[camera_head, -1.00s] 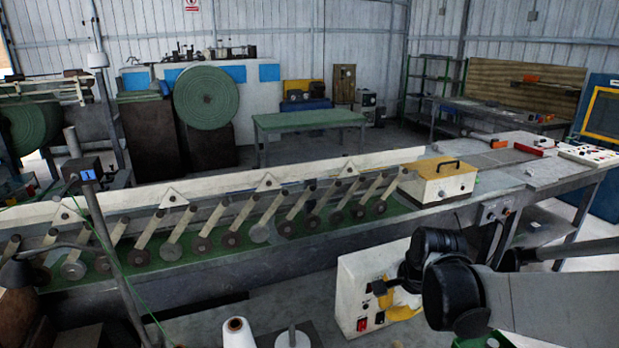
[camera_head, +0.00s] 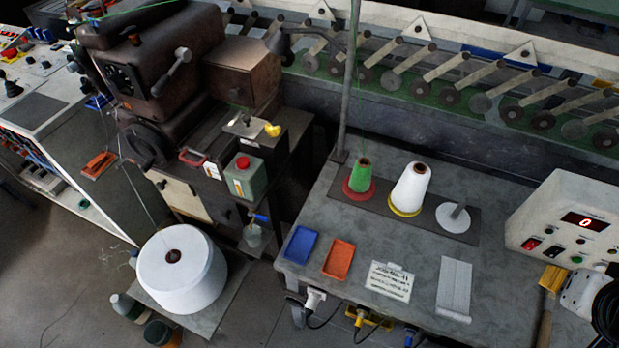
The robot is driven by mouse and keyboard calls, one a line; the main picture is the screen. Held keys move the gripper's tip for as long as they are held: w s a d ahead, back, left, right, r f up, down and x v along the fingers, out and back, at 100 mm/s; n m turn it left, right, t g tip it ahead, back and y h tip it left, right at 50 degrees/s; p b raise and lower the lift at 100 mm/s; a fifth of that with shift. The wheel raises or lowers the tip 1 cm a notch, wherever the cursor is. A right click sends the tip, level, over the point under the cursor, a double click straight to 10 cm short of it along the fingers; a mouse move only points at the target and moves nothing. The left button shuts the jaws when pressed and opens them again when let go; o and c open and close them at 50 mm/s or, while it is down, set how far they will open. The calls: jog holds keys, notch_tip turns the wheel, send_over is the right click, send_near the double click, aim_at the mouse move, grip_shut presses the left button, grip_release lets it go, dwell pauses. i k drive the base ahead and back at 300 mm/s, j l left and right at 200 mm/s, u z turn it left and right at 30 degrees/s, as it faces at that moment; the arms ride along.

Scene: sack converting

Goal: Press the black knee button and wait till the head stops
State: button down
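The brown sewing head (camera_head: 160,60) stands at the upper left, with a dark handwheel (camera_head: 150,145) on its lower front. I cannot tell from one picture whether the head is running. A dark rounded part (camera_head: 296,312) hangs under the front edge of the grey table, beside a white fitting (camera_head: 314,298). It may be the knee button, but I cannot tell for certain. Black and white parts show at the right edge, and they may be my arm. My gripper's fingertips are not in view.
The grey table (camera_head: 330,215) carries thread cones, a blue tray (camera_head: 300,244), an orange tray (camera_head: 339,259) and a brush (camera_head: 553,278). A white control box (camera_head: 560,210) shows a red 0. A large white spool (camera_head: 182,270) stands low at left. Bare floor shows at lower left.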

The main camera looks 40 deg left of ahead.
aim_at(293, 303)
jog(key=u, duration=2.05)
